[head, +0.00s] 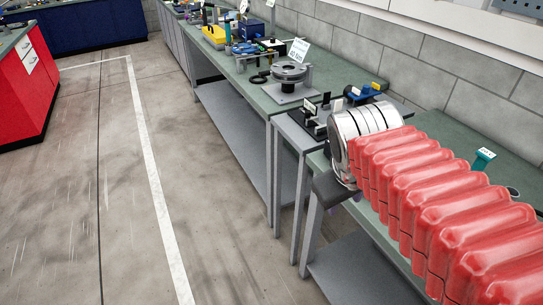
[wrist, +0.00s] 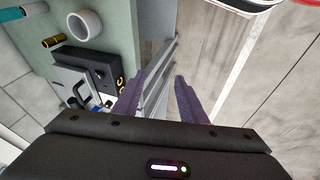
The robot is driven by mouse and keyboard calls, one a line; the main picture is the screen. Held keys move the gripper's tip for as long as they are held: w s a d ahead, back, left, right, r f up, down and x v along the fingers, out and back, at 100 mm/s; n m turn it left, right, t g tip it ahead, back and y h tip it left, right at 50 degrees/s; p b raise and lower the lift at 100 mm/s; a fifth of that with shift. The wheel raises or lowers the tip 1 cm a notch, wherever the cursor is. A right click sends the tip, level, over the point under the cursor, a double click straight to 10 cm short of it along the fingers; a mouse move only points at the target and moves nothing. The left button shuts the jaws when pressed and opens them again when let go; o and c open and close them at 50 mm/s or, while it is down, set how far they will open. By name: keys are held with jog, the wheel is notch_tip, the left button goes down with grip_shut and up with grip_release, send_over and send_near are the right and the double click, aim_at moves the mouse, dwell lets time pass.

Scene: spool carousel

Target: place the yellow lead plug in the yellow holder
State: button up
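In the wrist view my gripper (wrist: 161,76) shows two purple fingers standing apart, with nothing between them. It hangs over the bench's front edge, with the floor beyond. A short dark cylinder with gold-yellow bands (wrist: 53,41) lies on the green bench top at the left; I cannot tell whether it is the yellow lead plug. A black block with small yellow parts (wrist: 98,73) is left of the fingers; I cannot tell whether it is the yellow holder. In the head view a small yellow tag (head: 376,86) stands by blue parts on the bench.
A white ring or cup (wrist: 85,25) and a teal cylinder (wrist: 11,14) are on the bench in the wrist view. A round turntable (head: 289,73) stands farther along the bench. A red cabinet (head: 22,85) is at the left. The floor between is open.

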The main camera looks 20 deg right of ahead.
jog(key=s+a+f+m+t+y, duration=0.1)
jog(key=s+a+y, duration=0.1)
jog(key=a, duration=0.7)
jog(key=shift+s+a+m+t+y, duration=0.4)
